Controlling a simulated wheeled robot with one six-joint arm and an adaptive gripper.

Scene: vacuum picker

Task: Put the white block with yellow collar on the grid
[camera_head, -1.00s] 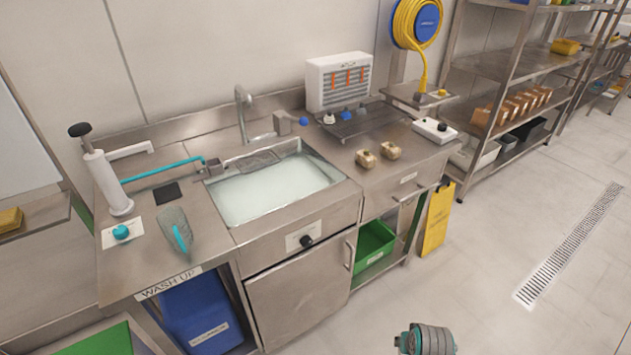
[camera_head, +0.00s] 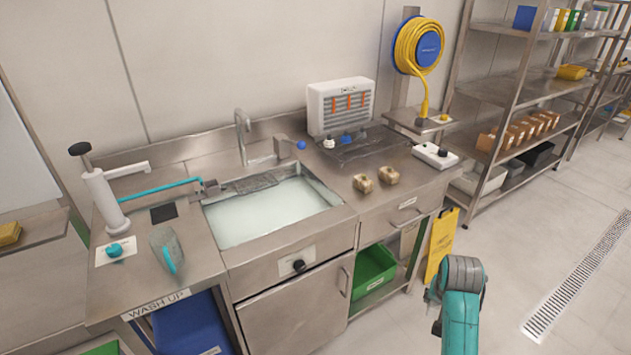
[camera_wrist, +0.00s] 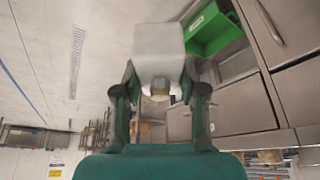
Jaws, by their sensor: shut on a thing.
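In the wrist view my gripper (camera_wrist: 160,92) is shut on a pale white block (camera_wrist: 158,48). The block sticks out beyond the fingers, and a small yellowish part (camera_wrist: 160,97) shows at its near end between them. In the head view only my teal and grey arm shows at lower right; the fingers and held block are out of that view. A dark, flat grid (camera_head: 362,150) lies on the steel counter right of the sink, below the white louvred unit. Small white and blue pieces (camera_head: 329,143) stand at its back left edge.
Two tan blocks (camera_head: 363,184) lie on the counter in front of the grid. A white box with a black knob (camera_head: 436,155) stands to its right. The water-filled sink (camera_head: 265,212) is to the left. A yellow floor sign (camera_head: 441,243) leans by the counter's right end.

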